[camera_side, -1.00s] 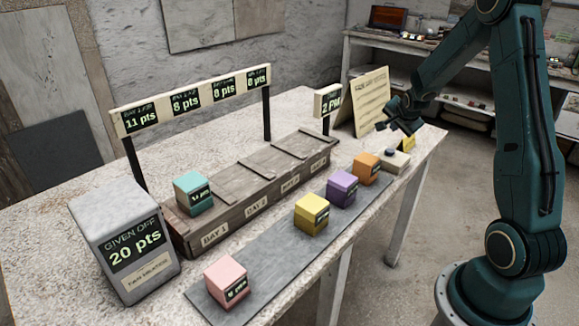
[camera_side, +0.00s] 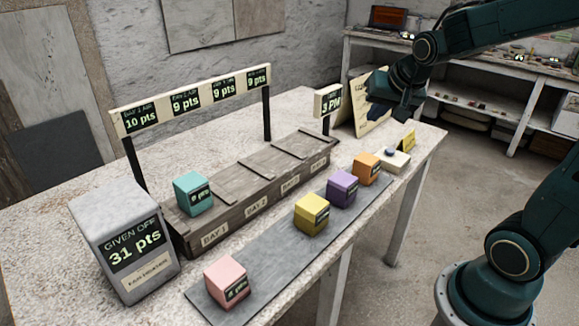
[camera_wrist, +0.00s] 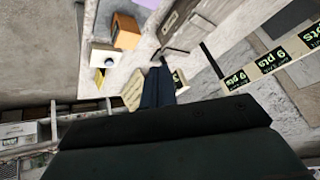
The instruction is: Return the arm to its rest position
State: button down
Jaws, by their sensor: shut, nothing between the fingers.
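My gripper (camera_side: 388,108) is raised above the far right end of the table, in front of the tan notice board (camera_side: 364,121). It is apart from every cube. In the wrist view its fingers (camera_wrist: 158,75) are together with nothing held. A teal cube (camera_side: 193,193) sits on the BAY 1 end of the wooden bay rack (camera_side: 262,182). Pink (camera_side: 226,281), yellow (camera_side: 312,213), purple (camera_side: 342,187) and orange (camera_side: 366,169) cubes stand on the grey strip (camera_side: 262,262). The orange cube also shows in the wrist view (camera_wrist: 126,31).
A grey "GIVEN OFF 31 pts" block (camera_side: 125,240) stands front left. A button box (camera_side: 391,158) and yellow card (camera_side: 405,141) are at the right edge. Shelves stand behind.

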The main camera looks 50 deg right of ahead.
jog(key=s+a+r+n+y, duration=0.1)
jog(key=s+a+n+y, duration=0.2)
jog(key=s+a+n, duration=0.6)
jog(key=s+a, duration=0.4)
jog(key=s, duration=0.3)
jog(key=shift+a+r+n+g, duration=0.2)
jog(key=shift+r+n+g, duration=0.1)
jog(key=shift+r+g, duration=0.1)
